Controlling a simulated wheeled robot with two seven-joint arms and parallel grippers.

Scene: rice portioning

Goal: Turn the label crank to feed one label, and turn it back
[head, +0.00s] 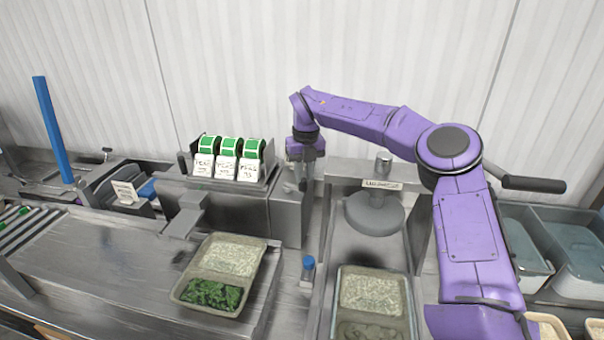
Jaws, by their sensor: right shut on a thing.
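The label dispenser (285,215) is a grey metal box at the middle back. Three green label rolls (229,146) stand on it, each with a white printed label (226,167) hanging at its front. My right gripper (304,184) points down at the right side of the dispenser, its arm reaching over from the right. It is shut on the label crank, which its fingers mostly hide, so the crank's angle cannot be told. My left gripper is not in view.
A tray (178,297) with rice and greens sits on the counter in front of the dispenser. A black lever (533,184) sticks out behind my right arm.

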